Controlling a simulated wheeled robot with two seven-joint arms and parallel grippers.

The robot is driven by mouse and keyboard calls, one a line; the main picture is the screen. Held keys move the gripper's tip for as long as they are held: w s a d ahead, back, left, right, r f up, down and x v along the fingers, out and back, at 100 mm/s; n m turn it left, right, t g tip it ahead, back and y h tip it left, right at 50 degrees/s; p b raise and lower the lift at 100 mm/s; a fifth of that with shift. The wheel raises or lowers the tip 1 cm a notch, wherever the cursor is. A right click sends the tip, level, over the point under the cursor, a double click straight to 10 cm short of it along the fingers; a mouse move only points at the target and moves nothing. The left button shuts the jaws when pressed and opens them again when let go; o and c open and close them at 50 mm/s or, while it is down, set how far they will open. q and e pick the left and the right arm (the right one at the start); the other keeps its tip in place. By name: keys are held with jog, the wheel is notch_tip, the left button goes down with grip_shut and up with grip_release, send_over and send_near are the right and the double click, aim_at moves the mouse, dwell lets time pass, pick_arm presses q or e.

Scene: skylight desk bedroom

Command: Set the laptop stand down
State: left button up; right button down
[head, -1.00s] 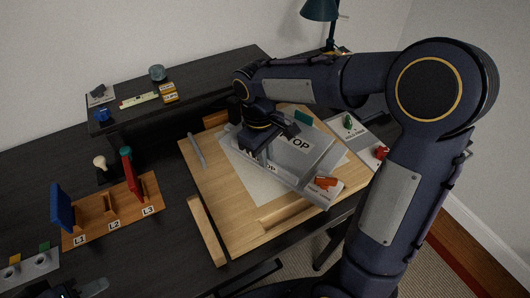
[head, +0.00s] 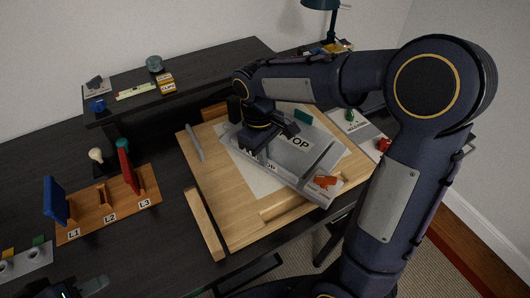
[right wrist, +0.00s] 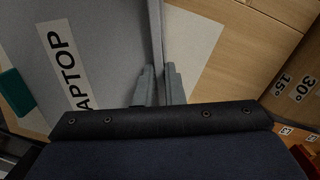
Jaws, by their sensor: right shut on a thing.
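The grey laptop stand (head: 318,142), with a white label partly reading "TOP", is over the wooden board (head: 222,205) and a white sheet (head: 245,178). I cannot tell whether its underside touches them. My right gripper (head: 262,153) is at the stand's left side in the head view. In the right wrist view, the right gripper's fingers (right wrist: 158,85) are shut on the edge of the stand (right wrist: 105,50). The right wrist hides part of the stand in the head view. My left gripper (head: 80,290) is only partly visible at the bottom left, away from the stand.
A grey bar (head: 194,142) lies on the board's left. A wooden rack (head: 100,208) holds blue and red upright pieces. A desk lamp (head: 322,5) stands behind.

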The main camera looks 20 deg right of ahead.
jog(key=shift+f, duration=0.35)
jog(key=c, duration=1.5)
grip_release()
jog(key=shift+o, duration=0.2)
jog(key=r, duration=0.7)
jog(key=shift+w+a+r+b, duration=0.2)
jog(key=shift+w+r+b, duration=0.1)
jog(key=shift+r, duration=0.1)
jog(key=s+f+m+t+y, duration=0.2)
jog(key=s+m+t, duration=0.1)
jog(key=s, duration=0.6)
jog(key=s+f+m+t+y, duration=0.2)
jog(key=s+m+t, duration=0.1)
jog(key=s, duration=0.6)
jog(key=shift+d+m+t, duration=0.3)
jog(key=shift+d+m, duration=0.1)
jog(key=shift+m, duration=0.2)
